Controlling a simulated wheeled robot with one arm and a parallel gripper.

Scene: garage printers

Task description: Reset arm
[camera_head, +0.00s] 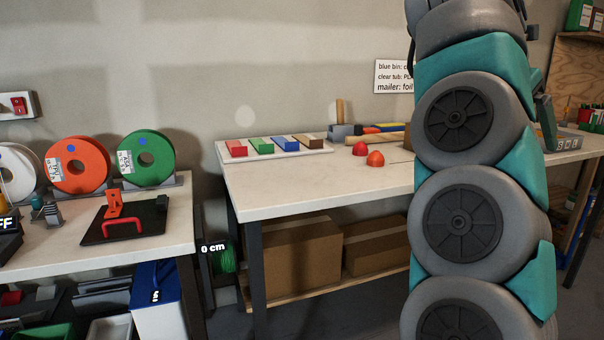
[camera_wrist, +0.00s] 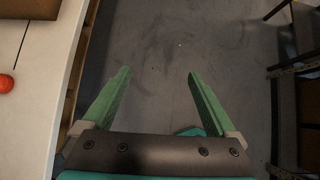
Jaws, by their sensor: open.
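My gripper (camera_wrist: 160,76) shows in the wrist view with its two green fingers spread apart and nothing between them. It points down over the bare grey floor, to the right of a pale table edge. In the head view my arm rises in front of the right part of the workbench and hides part of it. My gripper is out of the head view.
The workbench (camera_head: 300,196) holds a tray with coloured blocks (camera_head: 262,148), red round objects (camera_head: 375,159) and a mallet (camera_head: 341,125). Cardboard boxes (camera_head: 300,253) sit below. A left table (camera_head: 165,235) holds spools (camera_head: 80,165). Floor (camera_wrist: 165,40) under my gripper is clear.

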